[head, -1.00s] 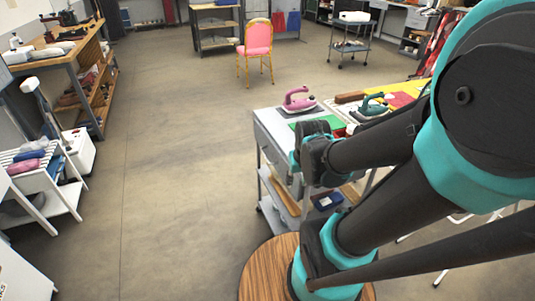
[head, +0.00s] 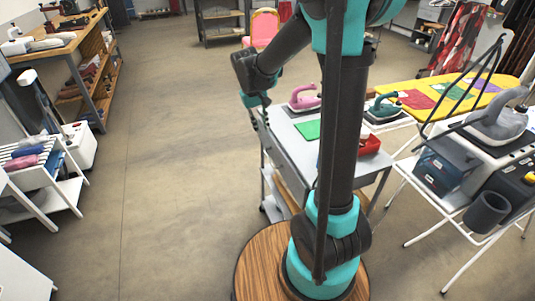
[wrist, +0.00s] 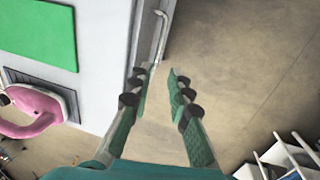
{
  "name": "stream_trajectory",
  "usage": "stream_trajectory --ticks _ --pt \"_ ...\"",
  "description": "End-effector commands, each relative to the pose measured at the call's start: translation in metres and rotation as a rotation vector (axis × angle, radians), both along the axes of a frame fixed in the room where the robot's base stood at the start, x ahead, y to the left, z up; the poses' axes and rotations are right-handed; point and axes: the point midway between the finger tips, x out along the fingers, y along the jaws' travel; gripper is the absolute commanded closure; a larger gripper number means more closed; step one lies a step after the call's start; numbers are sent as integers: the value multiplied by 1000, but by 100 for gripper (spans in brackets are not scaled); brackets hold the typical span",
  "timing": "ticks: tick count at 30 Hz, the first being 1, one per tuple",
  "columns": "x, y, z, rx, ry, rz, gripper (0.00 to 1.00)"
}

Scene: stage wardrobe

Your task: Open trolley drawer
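The grey trolley (head: 292,142) stands just beyond my base, with its drawer side toward the left. In the wrist view, the trolley's pale top (wrist: 98,55) is at the left, and a slim metal bar handle (wrist: 161,38) sticks out along its edge. My gripper (wrist: 162,73) is open and empty. Its two green-padded fingers point toward the handle, which lies just beyond the fingertips and apart from them. In the head view my gripper (head: 257,106) is at the trolley's left edge, partly hidden. My arm covers part of the trolley.
A pink iron (head: 305,97), a green sheet (head: 308,130) and a red holder (head: 369,144) are on the trolley. A yellow ironing board (head: 400,88) and a white rack (head: 407,168) stand to the right. The floor left of the trolley is clear.

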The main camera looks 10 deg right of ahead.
Motion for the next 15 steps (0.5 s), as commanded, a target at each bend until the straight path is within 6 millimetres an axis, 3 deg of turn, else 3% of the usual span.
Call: stream_trajectory --ticks 15 --pt "4 -18 -97 1 -1 -1 81"
